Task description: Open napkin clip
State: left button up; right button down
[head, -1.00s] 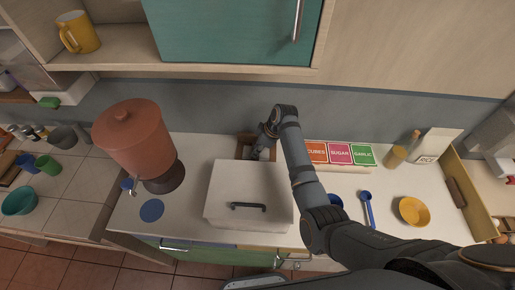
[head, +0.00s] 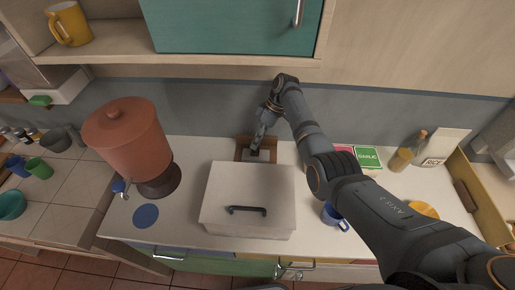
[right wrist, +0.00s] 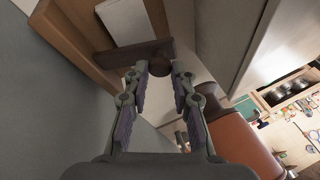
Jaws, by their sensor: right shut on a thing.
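The napkin holder (head: 241,144) is a brown wooden box at the back of the counter, behind a white lidded box. White napkins (head: 264,156) show in it. In the right wrist view the holder's wooden side (right wrist: 70,40), the white napkins (right wrist: 125,20) and a dark brown clip bar (right wrist: 115,57) with a round knob (right wrist: 160,67) show close up. My right gripper (head: 256,148) reaches down to the holder from above. In the right wrist view its fingertips (right wrist: 159,72) are shut on the knob of the clip bar. My left gripper is not in view.
The white lidded box (head: 222,185) stands just in front of the holder. A red-brown drink dispenser (head: 125,140) is at the left. A blue mug (head: 333,213), green card (head: 368,157) and bottle (head: 408,155) are at the right. A teal cupboard (head: 225,25) hangs above.

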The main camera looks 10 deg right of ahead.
jog(key=c, duration=1.1)
grip_release()
jog(key=v, duration=0.7)
jog(key=shift+d+r, duration=0.2)
jog(key=shift+r, duration=0.05)
jog(key=shift+w, duration=0.1)
